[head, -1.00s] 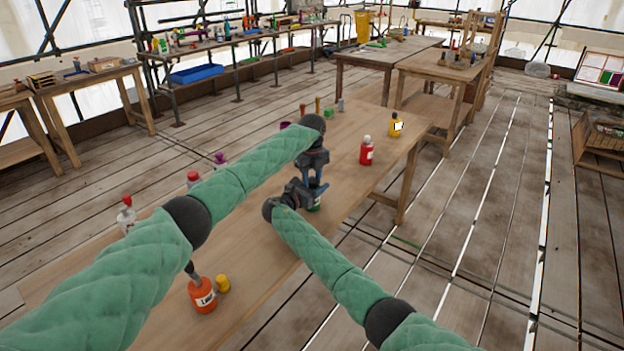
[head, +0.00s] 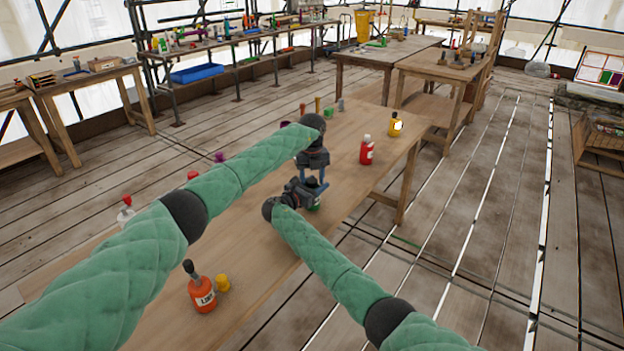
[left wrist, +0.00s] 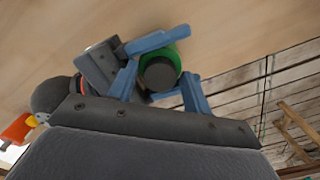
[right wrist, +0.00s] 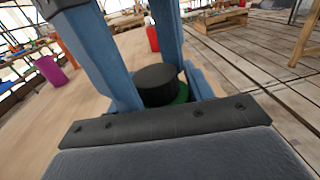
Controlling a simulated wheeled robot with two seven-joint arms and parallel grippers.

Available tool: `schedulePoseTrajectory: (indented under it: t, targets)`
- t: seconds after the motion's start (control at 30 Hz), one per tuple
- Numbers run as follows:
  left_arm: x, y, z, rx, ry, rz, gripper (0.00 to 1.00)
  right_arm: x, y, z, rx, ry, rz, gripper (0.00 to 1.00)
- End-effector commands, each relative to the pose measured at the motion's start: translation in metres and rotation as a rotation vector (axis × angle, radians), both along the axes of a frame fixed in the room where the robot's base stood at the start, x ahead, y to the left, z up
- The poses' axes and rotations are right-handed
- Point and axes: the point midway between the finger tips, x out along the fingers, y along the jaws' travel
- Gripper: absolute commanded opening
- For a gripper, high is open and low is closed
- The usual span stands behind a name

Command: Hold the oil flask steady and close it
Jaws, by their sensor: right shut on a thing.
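The oil flask is green and stands upright on the long wooden table; in the head view only a little of its body (head: 315,205) shows. A dark round cap (right wrist: 157,82) sits on top of it; I cannot tell how tightly. My right gripper (head: 306,195) is shut on the green flask (left wrist: 180,58) from the side. My left gripper (head: 312,180) points down from above, its blue fingers on either side of the cap (left wrist: 160,73), apart and seemingly not pressing on it. The fingertips' lower ends are partly hidden.
A red bottle (head: 366,152) and a yellow bottle (head: 396,125) stand farther along the table. An orange bottle (head: 202,294) with a yellow cap (head: 222,283) beside it stands nearer. A purple cup (right wrist: 53,76) stands to the side. The table's right edge is close to the flask.

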Motion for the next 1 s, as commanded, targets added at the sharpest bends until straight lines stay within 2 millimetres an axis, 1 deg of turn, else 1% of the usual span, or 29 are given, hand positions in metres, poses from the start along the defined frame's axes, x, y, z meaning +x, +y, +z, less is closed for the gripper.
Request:
schedulePoseTrajectory:
  t: [0.13,0.23,0.5,0.6,0.83,0.87,0.9,1.0]
  targets:
    - [0.0,0.0,0.001,0.0,0.0,0.001,0.56,0.0,0.0,0.0,0.0,0.0,0.0,0.0]
    - [0.0,0.0,0.007,0.0,-0.001,0.001,0.56,0.0,0.0,0.0,-0.001,0.001,0.0,0.0]
    - [0.001,0.001,0.038,0.0,-0.002,0.0,0.56,0.0,-0.001,-0.001,-0.001,0.002,-0.001,0.0]
    - [0.0,0.001,0.045,0.001,-0.001,0.0,0.56,0.0,-0.001,-0.001,0.0,0.001,-0.001,0.0]
    - [0.0,0.0,0.045,0.001,0.0,0.001,0.56,0.0,0.0,-0.001,0.0,0.001,0.0,0.0]
    - [0.0,0.001,0.045,0.001,0.0,0.001,0.52,0.0,0.0,-0.001,0.0,0.001,0.0,0.0]
    - [0.0,0.0,0.046,0.001,0.0,0.003,0.44,0.0,0.0,-0.001,0.0,0.001,0.0,0.0]
    - [0.0,0.0,0.05,0.0,-0.001,0.036,0.43,0.0,0.0,-0.001,-0.001,0.001,0.0,0.0]
